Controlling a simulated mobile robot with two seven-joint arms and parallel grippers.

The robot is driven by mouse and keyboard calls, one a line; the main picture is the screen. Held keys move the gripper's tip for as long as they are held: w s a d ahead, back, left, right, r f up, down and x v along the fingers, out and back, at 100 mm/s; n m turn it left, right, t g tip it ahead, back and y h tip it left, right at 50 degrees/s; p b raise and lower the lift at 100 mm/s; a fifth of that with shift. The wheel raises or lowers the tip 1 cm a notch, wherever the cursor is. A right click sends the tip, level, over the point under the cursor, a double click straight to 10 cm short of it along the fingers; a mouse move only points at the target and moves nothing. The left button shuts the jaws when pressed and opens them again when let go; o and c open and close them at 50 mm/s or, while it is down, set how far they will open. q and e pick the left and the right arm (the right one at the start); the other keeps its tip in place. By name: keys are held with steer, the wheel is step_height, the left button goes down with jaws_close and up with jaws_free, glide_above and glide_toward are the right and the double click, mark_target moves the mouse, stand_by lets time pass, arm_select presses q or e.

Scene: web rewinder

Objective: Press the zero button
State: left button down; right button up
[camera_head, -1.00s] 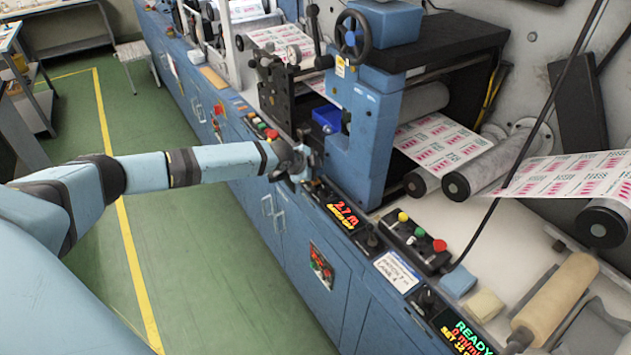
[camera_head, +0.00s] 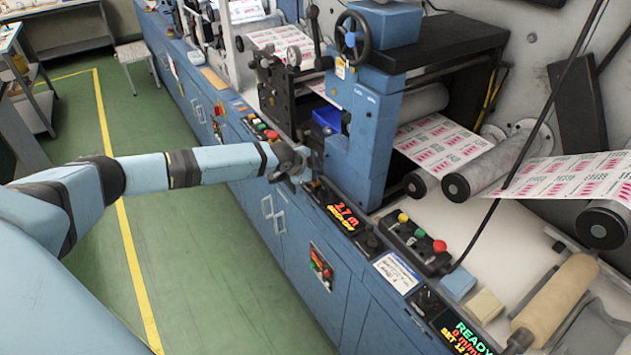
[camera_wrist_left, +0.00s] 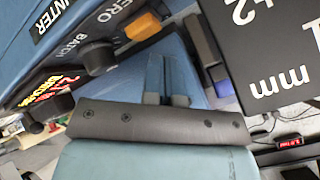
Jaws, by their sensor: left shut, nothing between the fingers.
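The zero button is an orange push button (camera_wrist_left: 143,25) beside the lettering ZERO on the blue counter panel, at the top middle of the left wrist view. My left gripper (camera_wrist_left: 168,70) is shut and empty; its fingertips are below and to the right of the button in that view, apart from it in the picture. In the head view my left gripper (camera_head: 302,168) is over the front ledge of the machine, just left of the lit counter display (camera_head: 345,217). I cannot make out the zero button there. My right gripper is not in view.
A black knob (camera_wrist_left: 98,58) marked BATCH sits near the button. A black box with yellow, green and red buttons (camera_head: 418,240) and a white card (camera_head: 395,272) lie further right along the ledge. The blue upright column (camera_head: 362,140) stands right behind the gripper.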

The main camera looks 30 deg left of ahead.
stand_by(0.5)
arm_select(q)
steer(key=shift+f, duration=0.1)
steer(key=shift+f, duration=0.3)
steer(key=shift+f+b, duration=0.35)
steer(key=shift+f, duration=0.2)
stand_by(0.8)
steer(key=shift+r, duration=0.1)
steer(key=shift+r+p, duration=0.85)
step_height(320, 180, up, 5)
steer(key=p, duration=0.4)
